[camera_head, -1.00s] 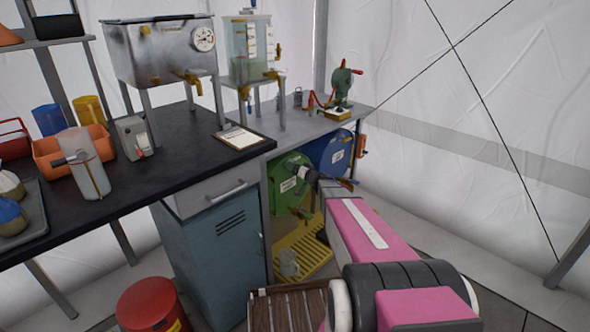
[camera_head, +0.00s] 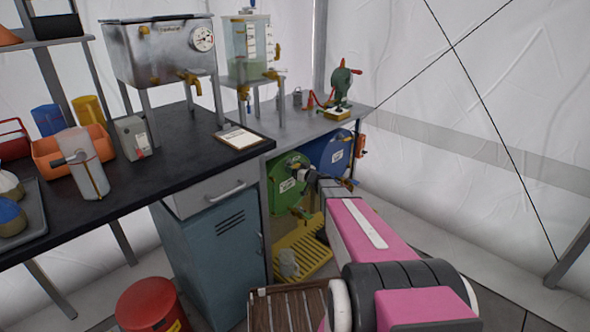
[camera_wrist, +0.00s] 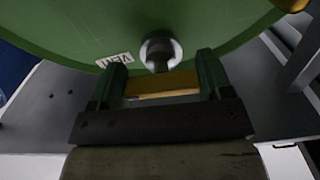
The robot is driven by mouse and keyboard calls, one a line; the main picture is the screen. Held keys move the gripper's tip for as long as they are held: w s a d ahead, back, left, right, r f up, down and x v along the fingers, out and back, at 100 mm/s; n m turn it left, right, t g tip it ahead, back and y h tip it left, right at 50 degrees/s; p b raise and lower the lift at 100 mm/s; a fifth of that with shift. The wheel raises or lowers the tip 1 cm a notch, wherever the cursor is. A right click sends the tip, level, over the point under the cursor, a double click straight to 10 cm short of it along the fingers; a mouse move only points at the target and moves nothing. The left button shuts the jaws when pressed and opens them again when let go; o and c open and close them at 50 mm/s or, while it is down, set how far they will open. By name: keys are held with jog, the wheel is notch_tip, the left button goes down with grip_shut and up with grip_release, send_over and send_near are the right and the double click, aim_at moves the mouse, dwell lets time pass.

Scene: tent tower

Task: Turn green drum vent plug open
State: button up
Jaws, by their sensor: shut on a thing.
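The green drum (camera_head: 287,190) lies on its side under the bench, its round face toward me. In the wrist view its green face (camera_wrist: 190,25) fills the top, with a white VENT label (camera_wrist: 115,60) upside down. A round grey metal fitting (camera_wrist: 160,50) stands out from the face. Just below it is a yellow bar, the vent plug's handle (camera_wrist: 162,86). My gripper (camera_wrist: 161,80) has one finger at each end of this bar and is shut on it. In the head view my gripper (camera_head: 311,176) is small at the drum's upper right and hides the plug.
A blue drum (camera_head: 333,150) lies right of the green one. A yellow slatted tray (camera_head: 306,252) with a pale jug (camera_head: 288,263) is below. A blue cabinet (camera_head: 212,257) stands at the left, and a red drum (camera_head: 150,303) in front. The bench top (camera_head: 285,135) is above.

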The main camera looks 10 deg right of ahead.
dwell(0.3)
jog(key=o, duration=0.9)
jog(key=v, duration=1)
jog(key=shift+s+d, duration=0.2)
jog(key=shift+s, duration=0.15)
